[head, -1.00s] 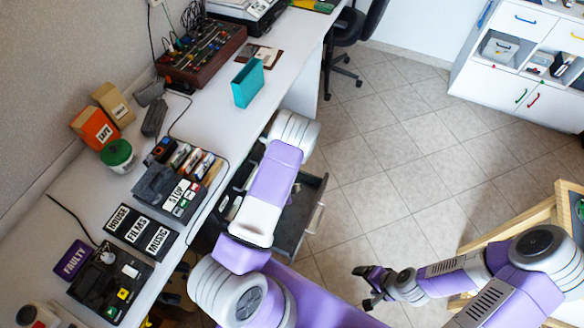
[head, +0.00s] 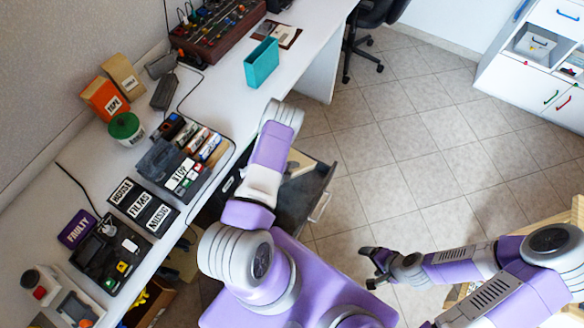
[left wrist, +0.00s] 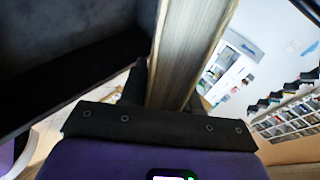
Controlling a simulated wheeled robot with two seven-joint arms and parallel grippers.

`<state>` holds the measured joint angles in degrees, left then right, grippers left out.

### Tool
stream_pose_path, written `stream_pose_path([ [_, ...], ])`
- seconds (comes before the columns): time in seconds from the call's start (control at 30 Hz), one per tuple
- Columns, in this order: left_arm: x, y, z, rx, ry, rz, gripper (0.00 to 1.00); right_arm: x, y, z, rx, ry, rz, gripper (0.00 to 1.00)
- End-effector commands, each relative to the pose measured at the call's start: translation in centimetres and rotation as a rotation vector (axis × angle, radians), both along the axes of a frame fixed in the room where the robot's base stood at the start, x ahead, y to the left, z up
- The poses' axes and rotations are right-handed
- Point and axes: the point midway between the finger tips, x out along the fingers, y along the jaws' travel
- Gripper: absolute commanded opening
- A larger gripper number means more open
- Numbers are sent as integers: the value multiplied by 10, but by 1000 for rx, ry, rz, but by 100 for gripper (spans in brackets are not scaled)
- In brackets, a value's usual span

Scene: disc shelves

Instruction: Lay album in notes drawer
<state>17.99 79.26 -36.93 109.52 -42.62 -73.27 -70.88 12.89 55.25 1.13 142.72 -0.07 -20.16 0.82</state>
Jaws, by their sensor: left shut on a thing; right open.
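An open dark drawer (head: 318,190) sticks out from under the white desk, partly hidden by my left arm. My left gripper (left wrist: 160,88) is hidden behind my arm in the head view. In the left wrist view it is shut on the album (left wrist: 190,45), a thick block with pale, streaked page edges. A small beige patch at the drawer's far side in the head view may be the album. A dark grey panel (left wrist: 75,45), likely the drawer, fills the left of the wrist view. My right gripper (head: 374,268) is open and empty above the floor.
The desk holds a teal bin (head: 262,64), a mixer (head: 215,28), a tape box (head: 105,98), a green-lidded tub (head: 126,128) and labelled cases (head: 143,207). A chair (head: 375,15) stands behind. The tiled floor (head: 410,180) right of the drawer is clear.

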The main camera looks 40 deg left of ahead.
Motion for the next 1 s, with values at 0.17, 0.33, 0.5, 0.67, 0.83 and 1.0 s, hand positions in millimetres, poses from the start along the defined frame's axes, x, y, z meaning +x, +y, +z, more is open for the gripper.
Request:
stream_pose_path([
  [0.17, 1, 0, -22, 1, -2, 0, 0, 0, 0, -19, 0, 0, 0, 83],
  [0.33, 1, 0, -39, 1, -2, 0, 0, 0, 0, -34, 0, 0, 0, 83],
  [0.5, 1, 0, -56, 0, -2, 0, 0, 0, 0, -48, 0, 0, 0, 83],
  [0.67, 1, 0, -72, -1, -2, 1, 0, 0, 0, -61, 0, 0, 0, 83],
  [0.83, 1, 1, -89, 0, -2, 1, 0, 0, 0, -75, 0, 0, 0, 83],
  [1.0, 1, 0, -103, 1, -1, 1, 0, 0, 0, -86, 0, 0, 0, 83],
])
